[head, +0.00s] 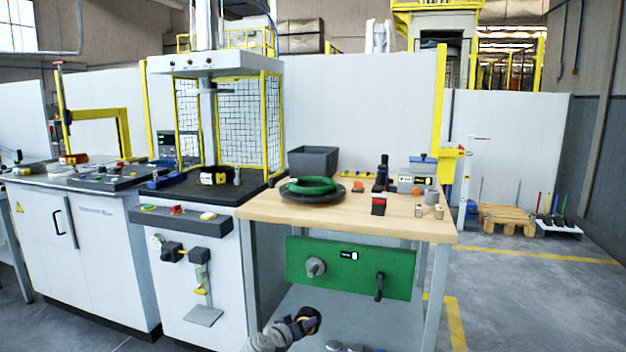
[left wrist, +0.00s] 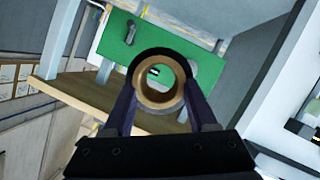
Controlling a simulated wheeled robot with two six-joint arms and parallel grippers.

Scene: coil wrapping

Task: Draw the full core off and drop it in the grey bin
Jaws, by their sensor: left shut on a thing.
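My left gripper (head: 298,326) is low in front of the workbench and shut on the core (head: 313,319). In the left wrist view the core (left wrist: 158,98) is a hollow brown ring held between the two dark fingers (left wrist: 160,112); the green panel shows through its hole. The core is apart from the grey spindle (head: 315,267) on the green panel (head: 345,283). How much is wound on the core cannot be told. The grey bin (head: 313,161) stands at the back left of the wooden bench top, and its inside is mostly hidden. My right gripper is not in view.
A green coil (head: 312,185) lies on a dark round plate on the wooden bench top (head: 400,218). Tools and small parts stand to its right. A dark crank handle (head: 379,287) sticks out of the panel. A caged press (head: 215,130) stands to the left.

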